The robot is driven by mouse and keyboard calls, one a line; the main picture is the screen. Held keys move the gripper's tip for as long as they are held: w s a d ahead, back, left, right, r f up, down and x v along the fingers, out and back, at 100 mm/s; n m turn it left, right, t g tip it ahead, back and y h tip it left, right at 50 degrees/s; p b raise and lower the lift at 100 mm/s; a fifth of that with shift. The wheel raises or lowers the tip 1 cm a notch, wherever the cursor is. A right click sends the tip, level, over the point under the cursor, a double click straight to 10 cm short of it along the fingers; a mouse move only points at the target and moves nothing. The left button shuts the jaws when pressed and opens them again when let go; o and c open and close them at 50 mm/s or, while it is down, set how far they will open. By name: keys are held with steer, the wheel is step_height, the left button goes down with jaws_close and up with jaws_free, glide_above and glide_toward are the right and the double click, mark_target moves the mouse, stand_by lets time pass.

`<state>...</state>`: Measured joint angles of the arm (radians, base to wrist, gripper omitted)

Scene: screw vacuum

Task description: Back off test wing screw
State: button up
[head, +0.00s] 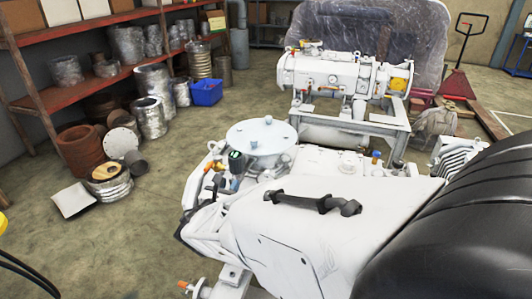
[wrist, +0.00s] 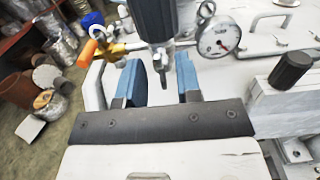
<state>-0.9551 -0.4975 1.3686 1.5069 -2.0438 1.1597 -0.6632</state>
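In the wrist view my gripper (wrist: 160,65) is open. Its two blue-padded fingers stand apart, with nothing held between them. A small metal fitting (wrist: 164,58) hangs under a dark cylinder (wrist: 154,18) beyond the gap between the fingers. It may be the test wing screw, but its wings are not clear. A dial gauge (wrist: 220,38) is to its right. An orange-handled valve (wrist: 88,50) and a blue knob (wrist: 93,20) are to its left. In the head view the valve cluster (head: 215,172) is small, and I cannot make out the screw or the gripper fingers there.
White machine surfaces surround the fittings. A round flanged lid (head: 262,136) is close behind the valve cluster. A black cylindrical knob (wrist: 291,70) stands at right in the wrist view. Another pump unit (head: 340,80) stands behind. Shelves (head: 90,75) line the left, with open floor between.

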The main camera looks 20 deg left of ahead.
steer(key=shift+w, duration=0.75)
jaws_close()
steer(key=shift+n, duration=0.5)
jaws_free()
steer(key=shift+s, duration=0.1)
